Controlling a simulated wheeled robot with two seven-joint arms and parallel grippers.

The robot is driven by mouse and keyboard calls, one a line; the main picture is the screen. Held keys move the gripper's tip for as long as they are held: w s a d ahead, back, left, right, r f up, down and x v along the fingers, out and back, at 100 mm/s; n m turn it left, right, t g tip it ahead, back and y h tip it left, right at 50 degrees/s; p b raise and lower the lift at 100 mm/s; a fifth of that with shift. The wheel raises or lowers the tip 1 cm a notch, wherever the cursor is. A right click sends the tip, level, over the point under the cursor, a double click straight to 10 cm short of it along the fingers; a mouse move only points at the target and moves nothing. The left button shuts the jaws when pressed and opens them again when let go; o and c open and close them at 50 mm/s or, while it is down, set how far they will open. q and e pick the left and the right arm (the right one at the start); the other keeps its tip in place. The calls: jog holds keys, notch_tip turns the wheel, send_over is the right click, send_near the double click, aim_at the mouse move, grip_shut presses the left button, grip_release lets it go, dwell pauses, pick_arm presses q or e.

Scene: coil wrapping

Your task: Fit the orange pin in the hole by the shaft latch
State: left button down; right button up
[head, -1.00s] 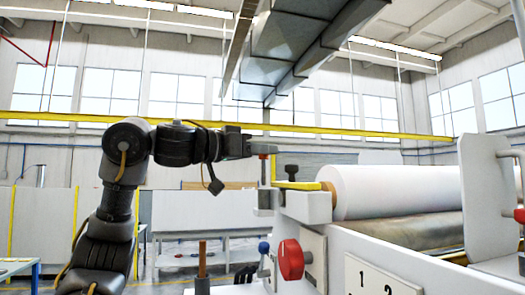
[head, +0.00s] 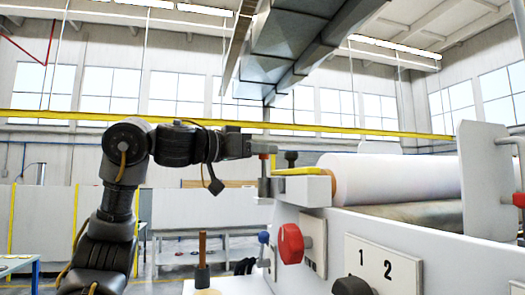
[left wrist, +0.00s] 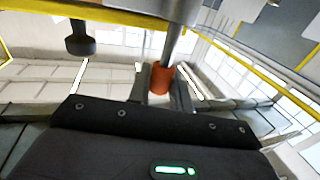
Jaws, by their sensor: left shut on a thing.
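My left gripper (head: 260,150) is shut on the orange pin (head: 264,157), whose grey shank points down. In the left wrist view the pin's orange end (left wrist: 162,78) sits between the fingers, with the grey shank running up the picture. The yellow shaft latch (head: 304,171) lies flat on a white block (head: 303,188) just right of the pin. The shank's lower end is at a small grey bracket (head: 264,187) at the block's left side. The hole is hidden, and I cannot tell whether the tip is inside it. My right gripper is not in view.
A black knob (head: 291,157) stands behind the latch. A white roll (head: 395,178) lies to the right. A red knob (head: 290,244) and a blue-ended lever (head: 263,238) are on the machine front below. A brown upright handle (head: 202,247) stands at the lower left.

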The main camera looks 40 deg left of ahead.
pick_arm(q)
jog(key=shift+f+b, duration=0.95)
jog(key=shift+f, duration=0.15)
jog(key=c, duration=1.2)
grip_release()
jog(key=shift+r, duration=0.1)
jog(key=shift+s, duration=0.1)
jog(key=shift+s+a, duration=0.1)
jog(key=shift+s, duration=0.1)
jog(key=b+v, duration=0.1)
jog(key=v, duration=0.9)
jog(key=shift+s+b, duration=0.15)
jog(key=shift+b, duration=0.2)
